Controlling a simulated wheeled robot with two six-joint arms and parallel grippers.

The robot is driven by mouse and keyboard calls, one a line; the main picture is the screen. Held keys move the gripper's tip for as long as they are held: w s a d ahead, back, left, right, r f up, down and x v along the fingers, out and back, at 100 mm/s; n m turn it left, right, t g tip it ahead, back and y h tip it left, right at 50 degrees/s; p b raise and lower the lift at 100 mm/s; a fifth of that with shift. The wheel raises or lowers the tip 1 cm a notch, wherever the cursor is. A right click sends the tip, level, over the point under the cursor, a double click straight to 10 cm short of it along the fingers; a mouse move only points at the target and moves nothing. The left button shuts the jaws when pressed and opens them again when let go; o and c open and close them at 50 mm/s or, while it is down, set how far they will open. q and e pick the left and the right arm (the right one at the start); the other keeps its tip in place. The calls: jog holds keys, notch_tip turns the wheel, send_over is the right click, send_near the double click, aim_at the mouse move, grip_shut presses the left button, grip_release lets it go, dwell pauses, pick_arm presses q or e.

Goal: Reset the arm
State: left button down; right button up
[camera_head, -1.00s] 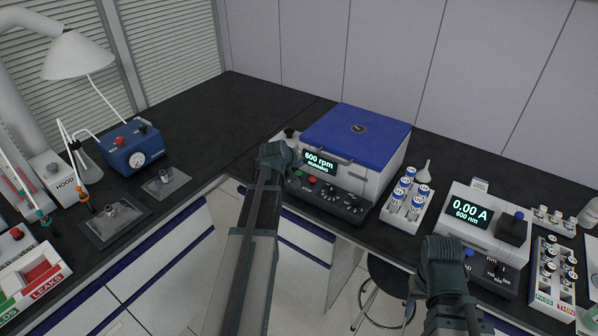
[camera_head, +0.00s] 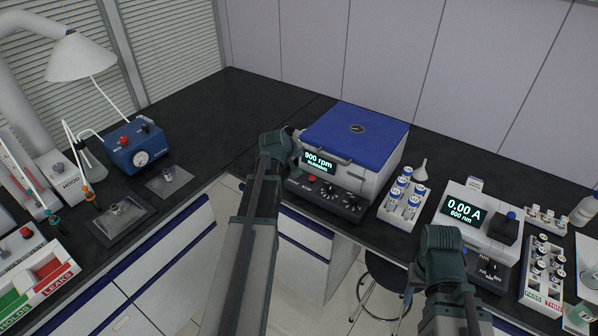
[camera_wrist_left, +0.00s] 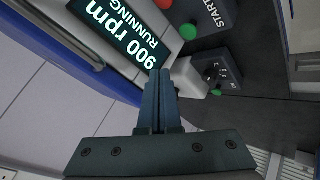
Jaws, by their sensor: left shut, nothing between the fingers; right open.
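My left gripper (camera_head: 278,148) is at the front left of the blue-lidded centrifuge (camera_head: 356,132), beside its display. In the left wrist view its fingers (camera_wrist_left: 160,80) are pressed together with nothing between them, in front of the panel. The display (camera_wrist_left: 122,34) reads 900 rpm, RUNNING. A green button (camera_wrist_left: 188,31) shows past the fingertips; I cannot tell whether they touch the panel. My right gripper (camera_head: 441,243) is open, in front of the photometer (camera_head: 468,212); its fingers are mostly hidden behind the wrist.
A rack of capped vials (camera_head: 402,204) stands right of the centrifuge. A PASS/THIN rack (camera_head: 541,272) is at far right. A stool (camera_head: 385,272) is below the bench.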

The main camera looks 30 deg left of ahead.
pick_arm(q)
jog(key=d+m, duration=0.1)
jog(key=d, duration=0.3)
jog(key=s+d+f+m+g+h, duration=0.1)
jog(key=d, duration=0.3)
jog(key=s+d+f+m+g, duration=0.1)
jog(key=d, duration=0.3)
jog(key=shift+s+f+h, duration=0.2)
jog(key=shift+f+h, duration=0.05)
jog(key=shift+h, duration=0.05)
jog(key=s+d+f+m+g+y, duration=0.1)
jog(key=s+d+f+m+g, duration=0.3)
jog(key=s+d, duration=1.9)
jog(key=d+m+g, duration=0.1)
jog(key=m+g, duration=0.2)
jog(key=m, duration=0.4)
jog(key=shift+s+d+g+y, duration=0.3)
jog(key=shift+s+d+y, duration=0.05)
jog(key=shift+s+y, duration=0.05)
